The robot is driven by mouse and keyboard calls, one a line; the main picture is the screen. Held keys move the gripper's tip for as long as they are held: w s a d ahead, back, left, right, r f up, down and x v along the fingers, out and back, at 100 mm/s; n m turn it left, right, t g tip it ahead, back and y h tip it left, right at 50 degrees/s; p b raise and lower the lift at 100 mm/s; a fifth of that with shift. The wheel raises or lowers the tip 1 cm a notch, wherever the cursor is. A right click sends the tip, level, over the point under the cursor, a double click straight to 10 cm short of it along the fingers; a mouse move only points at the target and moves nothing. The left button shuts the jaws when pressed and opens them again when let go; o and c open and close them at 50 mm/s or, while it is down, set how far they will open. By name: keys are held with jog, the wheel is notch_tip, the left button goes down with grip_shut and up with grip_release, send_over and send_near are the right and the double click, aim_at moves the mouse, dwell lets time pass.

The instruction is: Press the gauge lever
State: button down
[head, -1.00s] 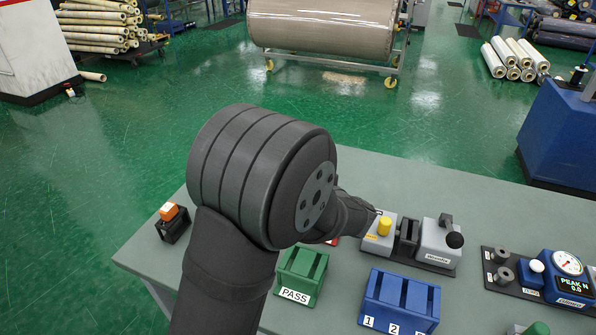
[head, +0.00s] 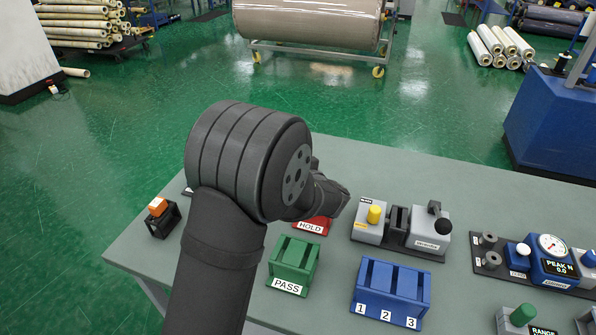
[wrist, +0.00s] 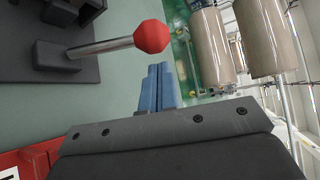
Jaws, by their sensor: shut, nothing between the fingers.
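The gauge (head: 553,246) is a blue unit with a round white dial and a "PEAK N 0.0" display, at the right of the bench. No lever is clear on it in the head view. In the wrist view, a metal lever with a red knob (wrist: 151,36) sticks out from a dark block; I cannot tell whether it belongs to the gauge. In the head view I do not see this red knob. My gripper (head: 338,201) is shut and empty, beyond the red HOLD tray and left of the grey station, apart from the gauge. My wrist partly hides it.
A grey station (head: 427,242) with a black-knobbed lever and a yellow button (head: 375,214) stands between my gripper and the gauge. The green PASS tray (head: 293,262), blue numbered rack (head: 392,290) and red HOLD tray (head: 312,227) are nearer. The bench's back right is clear.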

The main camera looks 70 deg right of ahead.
jog(key=x, duration=0.3)
jog(key=shift+w+d+f, duration=0.1)
jog(key=shift+d, duration=0.05)
dwell(0.4)
jog(key=shift+a+r, duration=0.2)
jog(key=shift+a, duration=0.1)
jog(key=shift+a+r+n+h, duration=0.1)
jog(key=shift+a+n+h, duration=0.05)
jog(key=shift+n+h, duration=0.15)
jog(key=a+n+t+h, duration=0.1)
jog(key=a+n+h, duration=0.1)
jog(key=a, duration=0.8)
jog(key=shift+a+r+t, duration=0.2)
jog(key=shift+a+t, duration=0.2)
jog(key=shift+w+a+f, duration=0.1)
jog(key=shift+a+f, duration=0.05)
jog(key=shift+a, duration=0.05)
